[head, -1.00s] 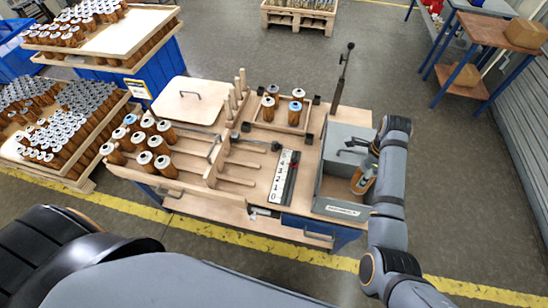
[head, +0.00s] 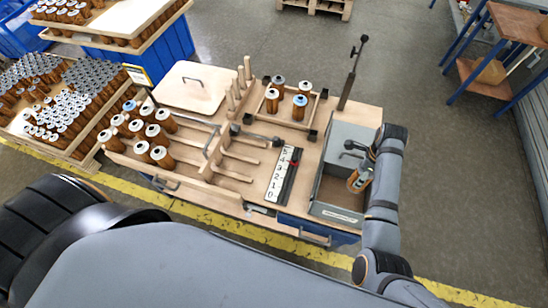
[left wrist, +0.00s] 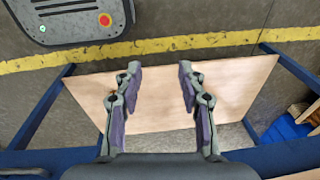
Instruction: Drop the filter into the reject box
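The reject box (head: 331,188) is a grey open box with a label on its front, at the right end of the workbench. A brown filter with a pale end (head: 359,181) is tilted over the box's right side, against my right gripper (head: 368,170). The fingers are small and mostly hidden by the wrist, but they appear closed on the filter. My left gripper (left wrist: 158,92) is open and empty in the left wrist view, above a wooden board and the floor. It does not show in the head view.
Several filters (head: 140,128) stand at the bench's left. A wooden tray (head: 290,116) holds more filters at the back. A dark upright lever (head: 352,75) rises behind the box, and a dark-knobbed handle (head: 352,146) stands at the box. A numbered strip (head: 278,178) lies left of it.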

